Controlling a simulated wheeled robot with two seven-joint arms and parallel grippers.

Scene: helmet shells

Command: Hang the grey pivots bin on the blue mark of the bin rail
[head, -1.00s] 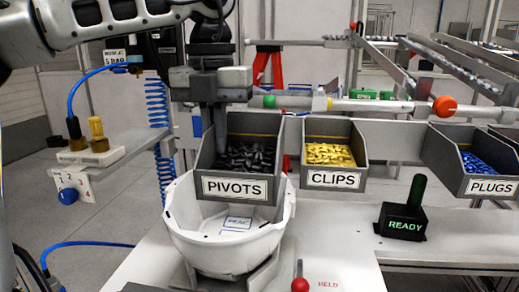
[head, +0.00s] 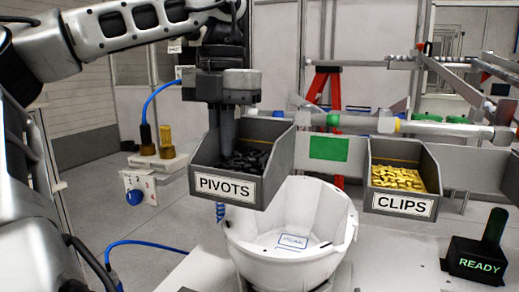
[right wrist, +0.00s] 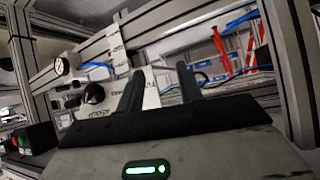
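The grey pivots bin (head: 278,160), full of dark parts, hangs from my left gripper (head: 228,128) in the head view, upright. The gripper points down with its fingers at the bin's back wall and looks shut on it; the fingertips are partly hidden. The bin is left of a green mark (head: 330,148) on the grey bin rail (head: 465,168). No blue mark is visible on the rail; the bin and gripper cover the rail's left part. My right gripper (right wrist: 160,88) shows in the right wrist view, its two dark fingers apart with nothing between them.
The grey clips bin (head: 432,165) with yellow parts hangs on the rail at the right. A white helmet shell (head: 250,235) stands below, right of the pivots bin. A black READY box (head: 476,260) sits on the bench. A small panel with a blue knob (head: 134,197) is at the left.

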